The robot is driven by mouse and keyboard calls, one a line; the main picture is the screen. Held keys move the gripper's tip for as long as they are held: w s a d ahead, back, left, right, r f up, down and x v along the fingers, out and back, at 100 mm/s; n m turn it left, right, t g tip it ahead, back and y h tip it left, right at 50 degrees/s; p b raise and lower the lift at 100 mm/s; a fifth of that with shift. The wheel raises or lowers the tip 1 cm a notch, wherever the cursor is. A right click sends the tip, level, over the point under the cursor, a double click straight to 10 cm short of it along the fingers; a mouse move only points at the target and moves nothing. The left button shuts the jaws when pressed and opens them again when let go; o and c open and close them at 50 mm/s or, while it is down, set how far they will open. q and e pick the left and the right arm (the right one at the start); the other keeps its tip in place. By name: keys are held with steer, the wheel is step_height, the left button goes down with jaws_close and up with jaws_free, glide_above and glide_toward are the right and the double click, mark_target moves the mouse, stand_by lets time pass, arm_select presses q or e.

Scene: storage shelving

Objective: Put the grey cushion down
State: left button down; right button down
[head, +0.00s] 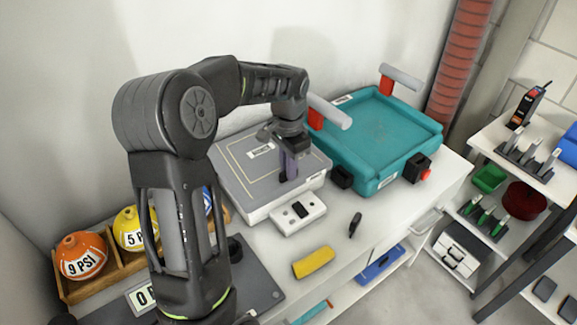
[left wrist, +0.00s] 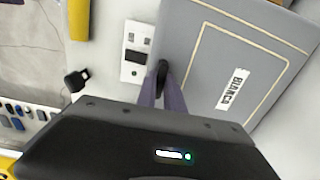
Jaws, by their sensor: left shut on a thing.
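The grey cushion (head: 245,172) is a flat square pad with a pale yellow outline and a white label. It lies over a white base (head: 262,210) against the wall; I cannot tell whether it rests fully on it. In the left wrist view the cushion (left wrist: 210,70) fills the upper right. My left gripper (head: 289,176) points down at the cushion's near right edge, shut on it. In the left wrist view its purple-grey fingers (left wrist: 163,78) meet at that edge; the exact contact is hard to see. My right gripper is not in view.
A teal tray-like case (head: 385,130) with red-and-grey handles stands close on the right. A white control box (head: 299,212), a yellow piece (head: 313,262) and a small black item (head: 355,224) lie in front. Labelled balls (head: 82,255) sit in a wooden rack at left.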

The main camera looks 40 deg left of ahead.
arm_select(q)
steer(key=shift+f, duration=0.15)
steer(key=c, duration=1.9)
jaws_free()
steer(key=o, duration=0.4)
steer(key=shift+o, duration=0.2)
step_height(320, 180, up, 12)
